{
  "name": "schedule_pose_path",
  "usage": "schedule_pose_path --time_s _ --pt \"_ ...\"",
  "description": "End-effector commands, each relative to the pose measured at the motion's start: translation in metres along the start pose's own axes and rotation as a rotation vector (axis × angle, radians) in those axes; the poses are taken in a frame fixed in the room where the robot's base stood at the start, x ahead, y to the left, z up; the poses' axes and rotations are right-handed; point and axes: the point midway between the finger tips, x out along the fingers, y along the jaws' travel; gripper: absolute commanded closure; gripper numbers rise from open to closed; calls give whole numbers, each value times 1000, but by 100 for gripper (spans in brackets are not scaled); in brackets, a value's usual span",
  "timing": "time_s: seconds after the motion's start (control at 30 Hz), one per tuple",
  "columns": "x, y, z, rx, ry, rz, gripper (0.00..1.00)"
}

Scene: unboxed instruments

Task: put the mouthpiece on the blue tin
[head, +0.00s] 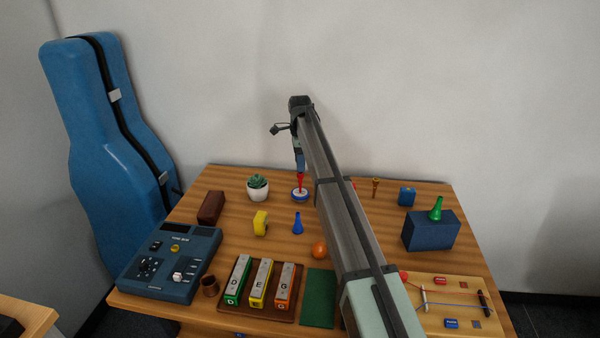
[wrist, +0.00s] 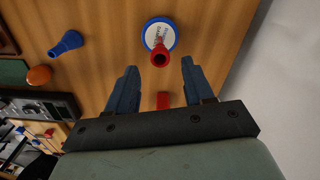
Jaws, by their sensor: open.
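A red mouthpiece (head: 300,181) stands upright on the round blue tin (head: 300,196) at the back middle of the table. In the wrist view the mouthpiece (wrist: 160,56) overlaps the near edge of the tin (wrist: 148,27), which has a blue rim and a white printed top. My gripper (head: 299,166) is just above the mouthpiece in the head view. In the wrist view my gripper (wrist: 159,68) is open, with one finger on each side of the mouthpiece and visible gaps. The exact contact under the mouthpiece is hidden.
A blue cone (head: 297,223), a yellow block (head: 260,223) and a potted plant (head: 257,187) are near the tin. A green cone (head: 436,210) stands on a dark blue box (head: 431,234) at right. My arm hides some table.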

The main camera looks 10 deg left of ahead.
Motion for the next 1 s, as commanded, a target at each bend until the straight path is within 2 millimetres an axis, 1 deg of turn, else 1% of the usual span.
schedule_pose_path --time_s 0.03,0.1,0.2,0.33,0.5,1.0 --pt "-11 -1 0 0 0 -2 48" --pt "-22 -1 0 0 0 -1 48" --pt "-34 -1 0 0 0 -1 48" --pt "-45 0 0 0 0 0 48" --pt "-50 0 0 0 0 1 48" --pt "-50 0 0 0 0 0 48"
